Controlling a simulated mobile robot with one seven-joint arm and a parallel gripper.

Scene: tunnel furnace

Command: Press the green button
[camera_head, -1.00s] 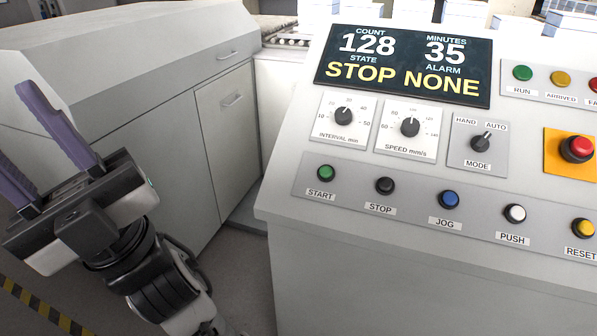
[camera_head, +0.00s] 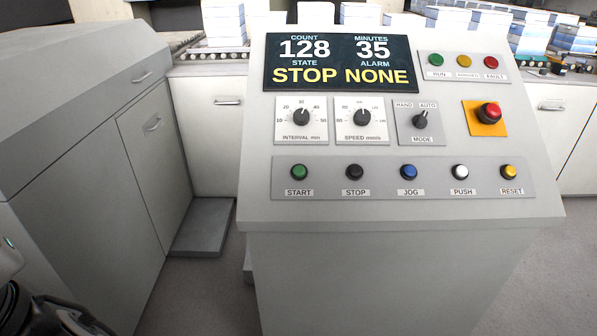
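The green button (camera_head: 299,172), labelled START, is at the left end of the lower button row on the sloped control panel (camera_head: 400,207). Nothing touches it. A second green round piece (camera_head: 436,60), labelled RUN, sits at the upper right of the panel beside the display. Whether my gripper is open or shut is hidden.
Black STOP (camera_head: 354,172), blue JOG (camera_head: 408,172), white PUSH (camera_head: 460,172) and yellow RESET (camera_head: 508,172) buttons share the row. The display (camera_head: 340,62) reads STOP, NONE. A red mushroom button (camera_head: 489,113) is at right. A grey cabinet (camera_head: 85,150) stands left. Floor before the panel is clear.

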